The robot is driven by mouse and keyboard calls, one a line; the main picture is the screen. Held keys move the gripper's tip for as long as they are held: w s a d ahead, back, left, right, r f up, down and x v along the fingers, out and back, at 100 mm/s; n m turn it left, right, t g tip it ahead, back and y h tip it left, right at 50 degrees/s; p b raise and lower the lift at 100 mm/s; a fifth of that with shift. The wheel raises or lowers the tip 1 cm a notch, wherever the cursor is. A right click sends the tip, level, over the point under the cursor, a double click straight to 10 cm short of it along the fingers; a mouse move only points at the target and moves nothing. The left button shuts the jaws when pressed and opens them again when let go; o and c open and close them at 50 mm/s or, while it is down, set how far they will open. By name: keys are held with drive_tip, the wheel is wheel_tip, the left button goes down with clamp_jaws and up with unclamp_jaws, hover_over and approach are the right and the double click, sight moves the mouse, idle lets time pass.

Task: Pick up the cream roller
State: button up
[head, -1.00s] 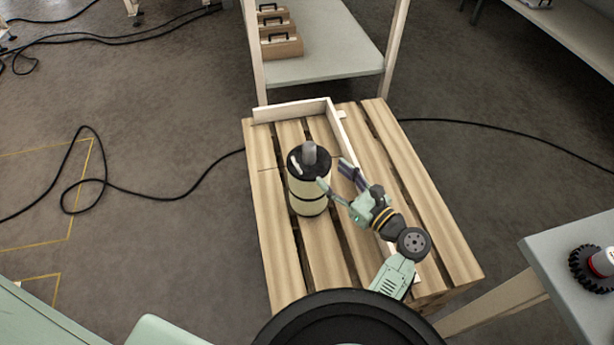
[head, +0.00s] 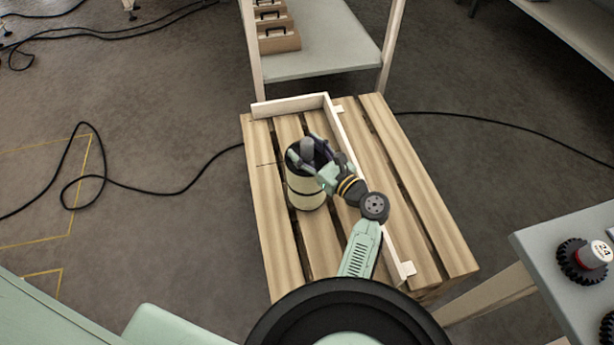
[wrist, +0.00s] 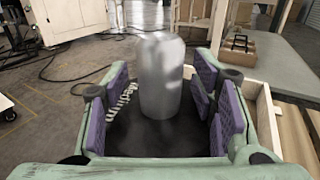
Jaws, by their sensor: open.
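The cream roller (head: 304,196) stands upright on the slatted wooden pallet (head: 431,214). It has a cream body with a dark band, a black top and a grey metal stub. My gripper (head: 306,150) is at the roller's top, with its fingers spread on either side of the stub. In the wrist view the grey stub (wrist: 161,75) rises between the open purple finger pads of my gripper (wrist: 158,110), with a gap on both sides. The roller's black top (wrist: 150,138) lies below the stub. The cream body is hidden in the wrist view.
A pale wooden L-shaped fence (head: 345,140) runs along the pallet behind and right of the roller. A shelf unit (head: 333,60) with wooden boxes (head: 278,40) stands beyond. A grey table (head: 560,290) with a black-toothed part is at the right. A black cable (head: 150,190) crosses the floor.

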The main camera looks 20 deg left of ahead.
drive_tip(key=shift+c, duration=0.3)
clamp_jaws()
idle(0.6)
drive_tip(key=shift+r, duration=0.15)
